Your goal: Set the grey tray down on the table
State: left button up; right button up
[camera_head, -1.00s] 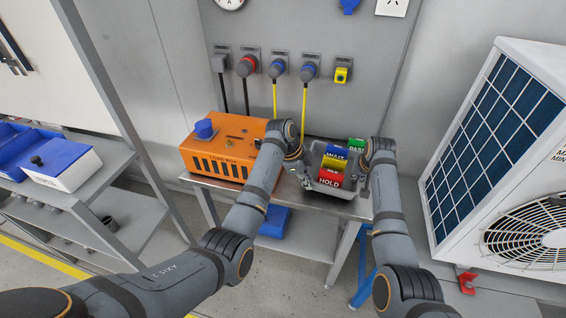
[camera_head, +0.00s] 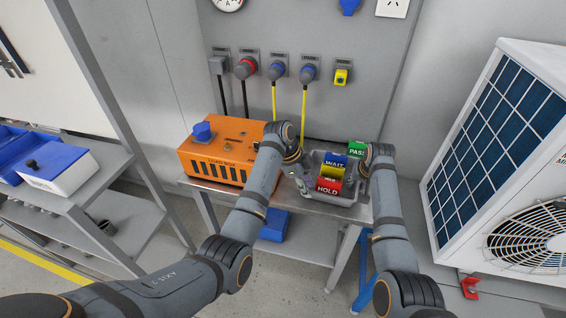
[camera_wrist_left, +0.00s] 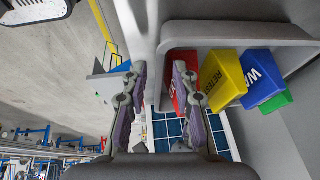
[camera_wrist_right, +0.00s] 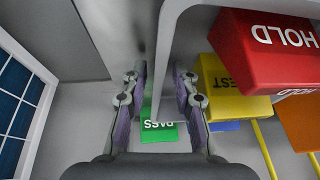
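The grey tray (camera_head: 345,199) is at the right end of the small metal table (camera_head: 215,185), low over or on its top; I cannot tell if its base touches. It holds a red HOLD block (camera_head: 328,187), a yellow block (camera_head: 332,173), a blue WAIT block (camera_head: 335,161) and a green PASS block (camera_head: 357,149). My left gripper (camera_head: 301,184) is around the tray's left wall, its fingers on both sides in the left wrist view (camera_wrist_left: 159,72). My right gripper (camera_head: 362,182) is likewise around the right wall, also in the right wrist view (camera_wrist_right: 160,75). Both seem shut on the tray.
An orange load box (camera_head: 222,153) fills the table's left side, close to the tray. A wall panel with sockets and hanging cables (camera_head: 305,115) stands behind. A white outdoor unit (camera_head: 500,160) is at the right. A shelf with blue bins (camera_head: 55,165) is at the left.

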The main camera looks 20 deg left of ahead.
jog(key=shift+a, duration=0.2)
pick_arm(q)
jog(key=v, duration=0.7)
jog(key=shift+a+r, duration=0.2)
jog(key=shift+r, duration=0.15)
pick_arm(e)
jog(key=shift+w, duration=0.1)
pick_arm(q)
jog(key=shift+w+t, duration=0.1)
jog(key=shift+t, duration=0.2)
pick_arm(e)
jog(key=v, duration=1.2)
jog(key=shift+d, duration=0.1)
